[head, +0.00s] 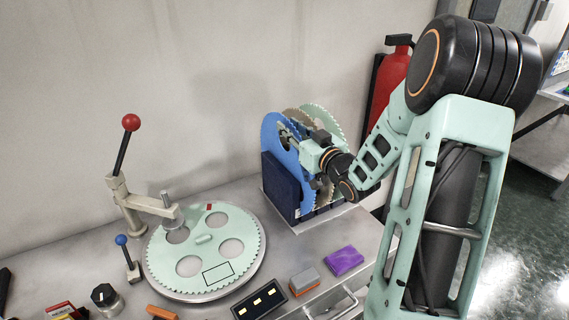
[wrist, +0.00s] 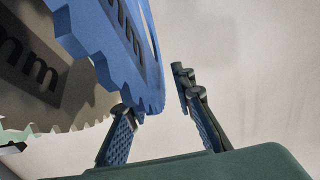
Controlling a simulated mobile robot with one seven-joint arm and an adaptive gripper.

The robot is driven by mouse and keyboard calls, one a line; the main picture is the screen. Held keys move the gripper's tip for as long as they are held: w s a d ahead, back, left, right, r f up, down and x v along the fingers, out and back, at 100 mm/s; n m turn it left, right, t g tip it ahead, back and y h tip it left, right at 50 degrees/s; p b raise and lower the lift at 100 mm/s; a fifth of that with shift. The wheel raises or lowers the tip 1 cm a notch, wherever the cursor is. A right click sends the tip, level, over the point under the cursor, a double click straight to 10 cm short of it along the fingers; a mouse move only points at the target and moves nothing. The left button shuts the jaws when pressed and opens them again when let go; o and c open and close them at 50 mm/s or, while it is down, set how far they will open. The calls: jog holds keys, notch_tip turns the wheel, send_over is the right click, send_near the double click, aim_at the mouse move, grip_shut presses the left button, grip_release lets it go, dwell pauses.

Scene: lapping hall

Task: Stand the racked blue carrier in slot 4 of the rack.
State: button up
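The blue carrier (head: 274,139), a toothed disc with dark lettering in the wrist view (wrist: 112,45), stands upright at the left end of the rack (head: 279,188). My gripper (head: 291,140) is at its upper right side in the head view. In the wrist view my gripper (wrist: 158,118) has its fingers spread. The lower edge of the blue carrier reaches into the gap near the left finger, and there is clear space before the right finger. Contact is not clear. Slot numbers cannot be read, and the carrier's lower part is hidden by the rack.
A grey-brown carrier (wrist: 50,85) and a pale green one (head: 330,122) stand behind the blue one in the rack. A lapping plate with a pale green carrier (head: 213,227) and a red-knobbed lever (head: 122,150) are left. A purple block (head: 343,261) lies in front.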

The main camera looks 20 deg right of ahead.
jog(key=shift+w, duration=0.1)
jog(key=shift+c, duration=0.2)
grip_shut()
jog(key=shift+r, duration=0.1)
